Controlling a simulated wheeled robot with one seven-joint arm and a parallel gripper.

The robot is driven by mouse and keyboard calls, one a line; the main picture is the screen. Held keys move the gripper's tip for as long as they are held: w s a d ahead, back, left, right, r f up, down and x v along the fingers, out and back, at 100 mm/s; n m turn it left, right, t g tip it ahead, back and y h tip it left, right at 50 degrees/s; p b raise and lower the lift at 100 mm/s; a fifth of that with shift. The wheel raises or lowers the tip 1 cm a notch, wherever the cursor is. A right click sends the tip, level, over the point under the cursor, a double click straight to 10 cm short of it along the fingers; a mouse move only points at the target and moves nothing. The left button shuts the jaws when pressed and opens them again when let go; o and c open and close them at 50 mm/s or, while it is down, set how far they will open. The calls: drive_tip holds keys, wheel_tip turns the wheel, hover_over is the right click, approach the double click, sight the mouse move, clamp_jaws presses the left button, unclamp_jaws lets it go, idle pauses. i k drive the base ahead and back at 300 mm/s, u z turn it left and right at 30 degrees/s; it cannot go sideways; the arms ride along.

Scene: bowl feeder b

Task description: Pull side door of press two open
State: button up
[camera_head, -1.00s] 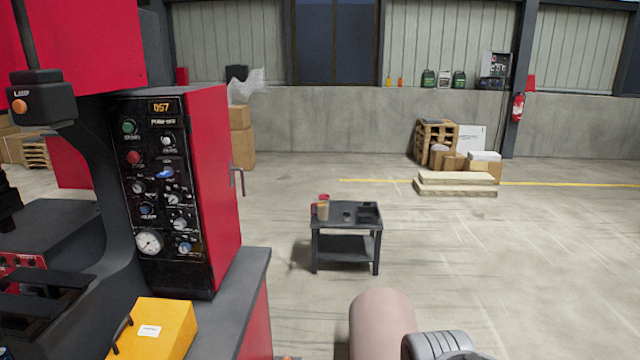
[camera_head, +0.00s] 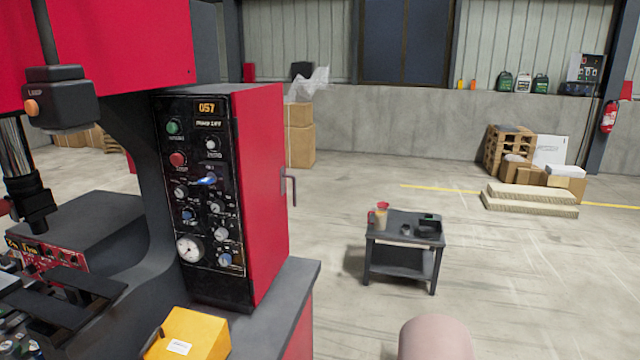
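The press (camera_head: 125,45) is red and dark grey and fills the left of the head view. Its control cabinet has a black front panel (camera_head: 200,190) with buttons, a gauge and a display reading 057. The cabinet's red side door (camera_head: 262,180) faces right and looks shut. A grey handle (camera_head: 291,190) sticks out from the door's right edge. Nothing touches the handle. My gripper is out of view. A pale rounded part, probably of my arm, shows at the bottom edge, right of centre.
A yellow box (camera_head: 190,335) lies on the press's grey ledge (camera_head: 285,290). A small dark table (camera_head: 405,245) with cups and a tray stands on the floor to the right. Cardboard boxes (camera_head: 300,135) stand behind the cabinet. The floor between press and table is clear.

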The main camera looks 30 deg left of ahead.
sight(258, 112)
drive_tip(key=u, duration=0.25)
drive_tip(key=i, duration=0.7)
drive_tip(key=u, duration=0.6)
